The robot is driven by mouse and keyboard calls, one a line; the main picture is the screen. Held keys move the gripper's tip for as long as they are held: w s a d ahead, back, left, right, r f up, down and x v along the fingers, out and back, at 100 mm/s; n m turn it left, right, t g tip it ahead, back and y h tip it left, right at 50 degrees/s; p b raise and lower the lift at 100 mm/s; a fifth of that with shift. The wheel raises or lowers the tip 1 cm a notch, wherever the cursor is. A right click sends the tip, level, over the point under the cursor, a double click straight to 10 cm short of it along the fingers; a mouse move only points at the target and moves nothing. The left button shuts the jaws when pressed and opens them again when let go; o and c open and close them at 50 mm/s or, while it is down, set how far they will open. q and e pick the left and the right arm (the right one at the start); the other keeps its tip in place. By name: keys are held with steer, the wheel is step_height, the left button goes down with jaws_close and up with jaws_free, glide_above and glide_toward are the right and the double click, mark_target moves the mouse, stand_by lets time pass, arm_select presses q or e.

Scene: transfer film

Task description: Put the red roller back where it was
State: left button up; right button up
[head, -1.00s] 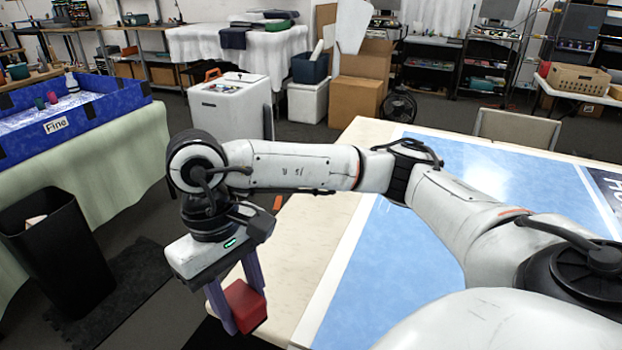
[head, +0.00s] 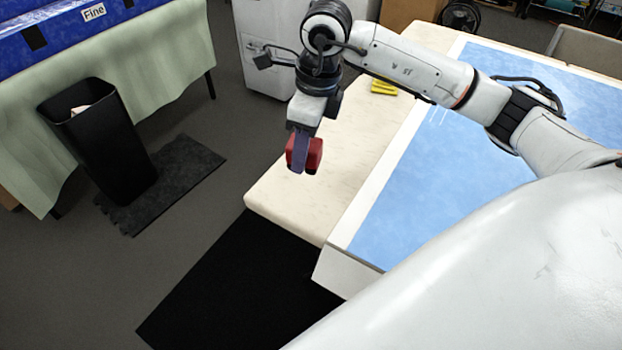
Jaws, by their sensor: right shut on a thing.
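The red roller (head: 315,153) is a small red block-like shape in the jaws of my right gripper (head: 301,158). The purple fingers are shut on it and hide its middle. The gripper points down at the left end of the cream table (head: 285,195). The roller is held near the table's left edge in the picture; I cannot tell its exact height. My left gripper is not in view.
A blue film sheet (head: 400,225) covers the table's right part. A small yellow object (head: 383,88) lies near the far edge. A black bin (head: 105,145) stands on a dark mat (head: 185,165). A green-draped table (head: 150,60) stands at left. The cream strip is largely clear.

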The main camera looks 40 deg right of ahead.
steer(key=d+f+m, duration=0.1)
steer(key=f+m, duration=0.1)
steer(key=f, duration=0.1)
steer(key=w+d+f+m, duration=0.1)
steer(key=f+m, duration=0.2)
steer(key=f, duration=0.1)
steer(key=w+d+f+m+h, duration=0.1)
steer(key=f+m, duration=0.1)
steer(key=f, duration=0.2)
steer(key=shift+f+m, duration=0.25)
steer(key=shift+m, duration=0.05)
steer(key=shift+f+b, duration=0.1)
steer(key=shift+b, duration=0.2)
steer(key=o, duration=1)
steer(key=shift+o, duration=0.2)
